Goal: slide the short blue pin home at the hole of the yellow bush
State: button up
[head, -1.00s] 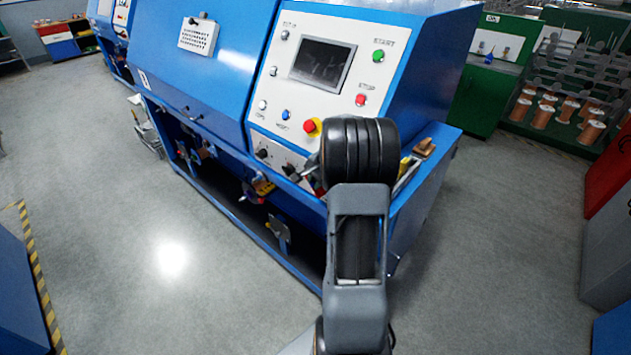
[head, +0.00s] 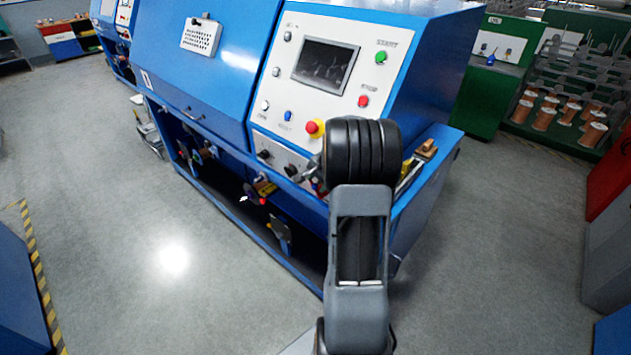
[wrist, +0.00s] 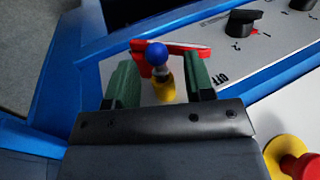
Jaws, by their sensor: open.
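The short blue pin (wrist: 157,55) shows its round blue head in the wrist view, standing between my fingers. The yellow bush (wrist: 164,90) is directly below it, in line with the pin. How deep the pin sits in the bush's hole cannot be made out. My gripper (wrist: 158,66) is open, with one green finger on each side of the pin and a visible gap on both sides. In the head view my own arm hides the fingers, the pin and the bush.
A red bar (wrist: 185,47) lies just behind the pin. A panel with black knobs (wrist: 240,22) is at upper right, and a red button on a yellow collar (wrist: 300,165) at lower right. Blue frame edges (wrist: 55,75) border the left. The blue machine (head: 205,75) fills the head view's middle.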

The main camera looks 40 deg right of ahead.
jog(key=shift+s+d+f, duration=0.1)
jog(key=shift+s+d, duration=0.1)
jog(key=shift+d, duration=0.1)
jog(key=shift+o, duration=1.2)
jog(key=shift+w+a, duration=0.2)
jog(key=shift+a, duration=0.1)
jog(key=p+v, duration=0.5)
jog(key=v, duration=0.4)
jog(key=s+a+r+n, duration=0.2)
jog(key=s+a+n, duration=0.3)
jog(key=a, duration=0.4)
jog(key=s+a+r+n+b, duration=0.1)
jog(key=s+a+r+n, duration=0.2)
jog(key=a, duration=0.6)
jog(key=s+a+r+n+b, duration=0.1)
jog(key=s+a+r+n, duration=0.1)
jog(key=s+a+n, duration=0.4)
jog(key=a+n, duration=0.1)
jog(key=a, duration=0.2)
jog(key=shift+s+a+r+n+h, duration=0.25)
jog(key=shift+s+r+n+h, duration=0.05)
jog(key=shift+r+n, duration=0.1)
